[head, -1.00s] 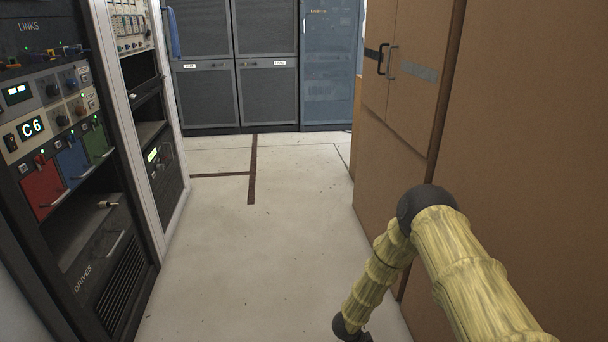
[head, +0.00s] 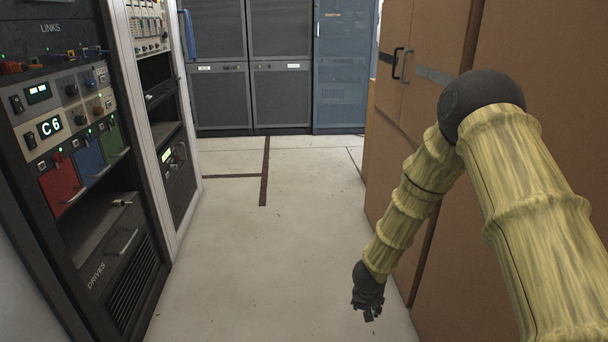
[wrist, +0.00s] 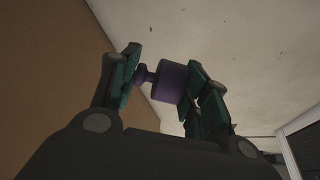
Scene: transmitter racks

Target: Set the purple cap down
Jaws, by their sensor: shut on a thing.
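In the wrist view the purple cap (wrist: 174,83) sits between the two green-padded fingers of my gripper (wrist: 166,84). It has a wide round part and a narrower knob toward the left finger. The gripper is shut on it. In the head view my gripper (head: 368,304) hangs low over the floor, to the left of the brown cabinets. The cap cannot be made out in the head view.
A rack (head: 90,180) with a shelf, coloured modules and a DRIVES panel stands at the left. Tall brown cabinets (head: 545,60) line the right side. Dark cabinets (head: 250,85) close off the back. The pale floor (head: 265,260) between them is clear.

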